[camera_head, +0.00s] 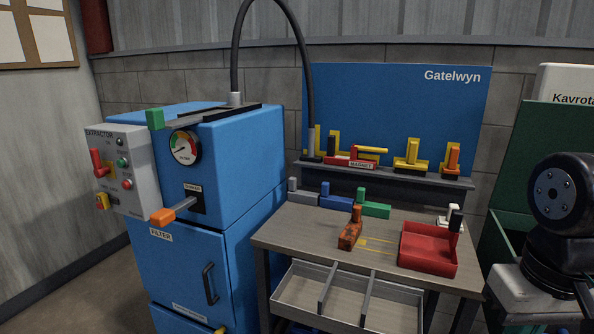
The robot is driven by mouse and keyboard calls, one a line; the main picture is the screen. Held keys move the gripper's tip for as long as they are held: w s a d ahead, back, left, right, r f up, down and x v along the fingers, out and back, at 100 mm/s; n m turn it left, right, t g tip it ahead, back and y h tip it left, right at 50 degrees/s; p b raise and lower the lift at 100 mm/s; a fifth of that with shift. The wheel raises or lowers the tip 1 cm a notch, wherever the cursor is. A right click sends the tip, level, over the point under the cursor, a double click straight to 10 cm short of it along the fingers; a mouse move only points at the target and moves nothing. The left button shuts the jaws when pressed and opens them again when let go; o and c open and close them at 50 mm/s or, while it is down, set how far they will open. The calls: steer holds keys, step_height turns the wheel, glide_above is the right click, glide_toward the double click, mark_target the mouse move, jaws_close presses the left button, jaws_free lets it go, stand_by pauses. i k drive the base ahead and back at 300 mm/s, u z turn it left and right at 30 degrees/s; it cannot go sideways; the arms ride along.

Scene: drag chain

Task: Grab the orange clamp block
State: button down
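An orange block (347,237), the likely clamp block, sits on the workbench top (300,237), left of the red tray. It has a long, low base and a raised upright part at its far end, and its surface looks mottled. Nothing touches it in this view. Yellow line markings (375,242) lie on the bench just right of it. My gripper is not in view; only part of my dark arm shows at the right edge.
Blue (335,201), green (374,208) and grey (301,196) blocks stand behind. A shelf (400,178) holds yellow pieces. The blue extractor cabinet (238,160) stands left.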

mark_target(350, 236)
steer(key=z, duration=4.2)
steer(key=k, duration=2.3)
steer(key=u, duration=1.15)
